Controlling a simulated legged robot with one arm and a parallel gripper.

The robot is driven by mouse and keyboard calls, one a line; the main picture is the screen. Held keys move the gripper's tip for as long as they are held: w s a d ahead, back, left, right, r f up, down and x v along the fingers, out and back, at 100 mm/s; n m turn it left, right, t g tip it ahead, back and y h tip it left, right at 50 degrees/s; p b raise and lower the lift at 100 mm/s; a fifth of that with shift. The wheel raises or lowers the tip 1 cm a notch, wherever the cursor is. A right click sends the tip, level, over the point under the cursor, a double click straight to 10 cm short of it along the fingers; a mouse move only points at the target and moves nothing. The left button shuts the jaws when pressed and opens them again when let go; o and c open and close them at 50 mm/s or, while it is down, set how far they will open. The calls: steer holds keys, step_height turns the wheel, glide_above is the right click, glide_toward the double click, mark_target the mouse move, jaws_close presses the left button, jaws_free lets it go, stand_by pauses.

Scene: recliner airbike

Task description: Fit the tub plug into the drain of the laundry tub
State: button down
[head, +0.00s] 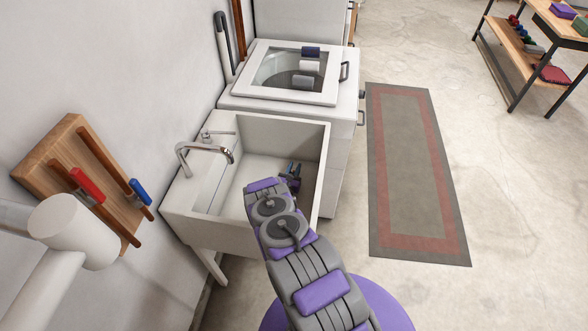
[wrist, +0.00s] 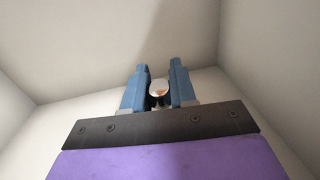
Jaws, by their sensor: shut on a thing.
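The white laundry tub (head: 285,128) stands against the left wall with a chrome faucet (head: 205,152) on its wall side. My gripper (head: 291,170) is inside the tub, near its right side wall. In the wrist view its two blue fingers (wrist: 159,72) are shut on a small rounded thing with a pale, shiny top and an orange-brown patch, most likely the tub plug (wrist: 159,90). The plug's lower part is hidden by my gripper. The drain does not show in either view, and I cannot tell how far the plug is above the tub floor.
A white washer (head: 235,101) with a glass-topped lid adjoins the tub's far side. A grey and red mat (head: 410,170) lies on open floor at right. A shelf bench (head: 545,60) stands far right.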

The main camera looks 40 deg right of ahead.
steer(key=shift+f, duration=0.15)
steer(key=c, duration=0.8)
jaws_free()
